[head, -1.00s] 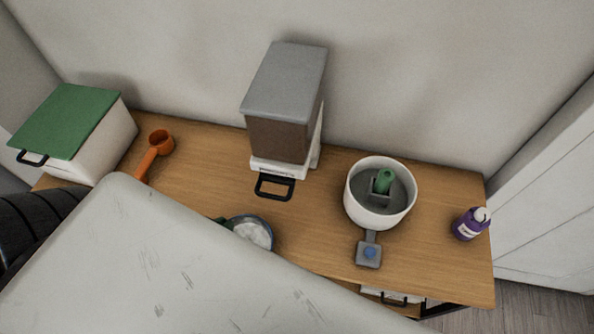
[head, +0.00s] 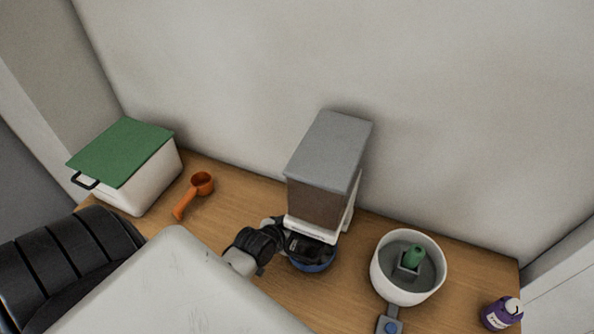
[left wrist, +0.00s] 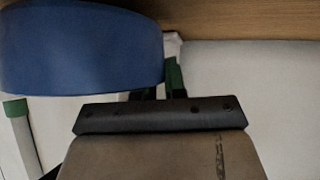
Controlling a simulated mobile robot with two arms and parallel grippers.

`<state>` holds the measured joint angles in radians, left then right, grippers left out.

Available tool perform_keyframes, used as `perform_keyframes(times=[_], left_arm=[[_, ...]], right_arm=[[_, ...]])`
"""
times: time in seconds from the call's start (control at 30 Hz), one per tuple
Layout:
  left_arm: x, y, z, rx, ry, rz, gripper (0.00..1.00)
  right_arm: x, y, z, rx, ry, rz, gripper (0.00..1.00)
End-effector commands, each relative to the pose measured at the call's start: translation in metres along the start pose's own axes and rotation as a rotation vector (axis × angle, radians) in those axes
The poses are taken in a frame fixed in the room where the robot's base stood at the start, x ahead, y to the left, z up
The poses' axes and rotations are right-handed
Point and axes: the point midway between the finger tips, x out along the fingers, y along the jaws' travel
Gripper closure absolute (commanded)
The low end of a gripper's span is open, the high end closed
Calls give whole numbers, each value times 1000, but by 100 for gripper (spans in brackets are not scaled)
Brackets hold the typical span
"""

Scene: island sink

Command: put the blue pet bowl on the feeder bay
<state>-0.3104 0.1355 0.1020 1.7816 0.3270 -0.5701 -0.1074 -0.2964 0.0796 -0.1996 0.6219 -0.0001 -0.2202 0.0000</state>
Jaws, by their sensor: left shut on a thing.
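The blue pet bowl (head: 313,264) is at the front foot of the feeder, mostly covered by my left gripper (head: 308,243). The bowl's blue side also fills the upper left of the left wrist view (left wrist: 80,50). My left gripper is shut on the bowl, with a green fingertip at its edge in the wrist view. The feeder (head: 318,203) has a grey lid, a brown body and a white base. Its bay and black front handle are hidden behind my gripper. I cannot tell whether the bowl rests on the bay. My right gripper is not in view.
A white fountain bowl (head: 383,279) with a green spout stands right of the feeder, with a purple bottle (head: 499,314) beyond it. An orange scoop (head: 199,184) and a green-lidded white bin (head: 143,188) are on the left. The wooden top (head: 233,200) is clear between scoop and feeder.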

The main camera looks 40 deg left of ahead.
Motion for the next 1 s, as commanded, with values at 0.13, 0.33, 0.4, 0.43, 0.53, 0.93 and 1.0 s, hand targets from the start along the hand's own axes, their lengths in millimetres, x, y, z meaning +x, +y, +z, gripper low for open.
perform_keyframes(times=[0.13,0.33,0.4,0.43,0.53,0.93,1.0], left_arm=[[17,0,-3,-2,-3,0,100],[20,0,2,0,2,-1,100],[20,0,3,0,2,0,100],[20,0,3,0,2,0,100],[21,0,4,0,1,0,100],[21,0,4,0,1,-1,62],[20,0,3,0,1,-1,62]], right_arm=[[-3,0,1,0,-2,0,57],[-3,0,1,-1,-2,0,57],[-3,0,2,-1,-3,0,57],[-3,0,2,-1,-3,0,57],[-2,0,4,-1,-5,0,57],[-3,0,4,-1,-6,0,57],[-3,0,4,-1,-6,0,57]])
